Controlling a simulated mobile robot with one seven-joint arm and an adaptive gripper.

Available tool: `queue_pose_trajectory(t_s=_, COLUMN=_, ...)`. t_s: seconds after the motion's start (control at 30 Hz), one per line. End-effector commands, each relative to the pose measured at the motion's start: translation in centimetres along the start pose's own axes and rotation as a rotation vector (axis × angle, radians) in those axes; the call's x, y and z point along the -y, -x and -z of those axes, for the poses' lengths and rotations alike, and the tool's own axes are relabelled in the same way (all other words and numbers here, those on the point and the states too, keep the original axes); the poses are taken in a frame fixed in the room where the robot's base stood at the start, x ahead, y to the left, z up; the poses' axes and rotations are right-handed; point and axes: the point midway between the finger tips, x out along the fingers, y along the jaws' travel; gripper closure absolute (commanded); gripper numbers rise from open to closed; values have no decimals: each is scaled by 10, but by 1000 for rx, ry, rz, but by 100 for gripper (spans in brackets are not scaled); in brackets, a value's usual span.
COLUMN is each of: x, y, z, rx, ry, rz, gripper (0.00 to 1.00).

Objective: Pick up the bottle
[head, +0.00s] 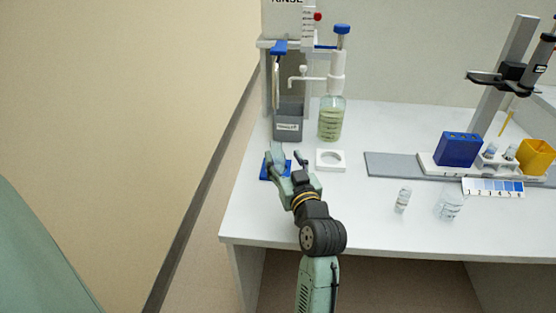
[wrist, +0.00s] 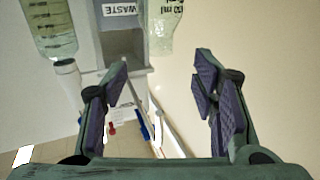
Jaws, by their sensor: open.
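A clear vessel (head: 277,151) stands on a blue pad (head: 265,172) at the left of the bench, partly hidden by my gripper. It also shows at the top of the wrist view (wrist: 163,28), with "50 ml" lettering upside down. A bottle of pale green liquid (head: 331,118) with a white, blue-capped pump top stands behind and to the right. My gripper (head: 285,158) is open, close to the clear vessel. In the wrist view nothing is gripped between the fingers (wrist: 160,82).
A grey waste container (head: 288,122) stands behind my gripper, beside a rack post. A white block with a round recess (head: 330,160) is to the right. A small vial (head: 403,199), a clear beaker (head: 449,205) and a blue rack (head: 459,149) stand farther right. The front middle bench is clear.

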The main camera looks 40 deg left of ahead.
Motion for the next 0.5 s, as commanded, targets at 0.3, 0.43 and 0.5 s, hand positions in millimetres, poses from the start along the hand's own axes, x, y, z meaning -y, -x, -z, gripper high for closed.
queue_pose_trajectory(t_s=0.3, x=0, y=-34, z=2, rx=-2, ry=0, rz=0, gripper=47)
queue_pose_trajectory(t_s=0.43, x=1, y=-52, z=2, rx=-1, ry=-2, rz=1, gripper=47)
queue_pose_trajectory(t_s=0.5, x=2, y=-63, z=1, rx=-1, ry=-1, rz=2, gripper=47)
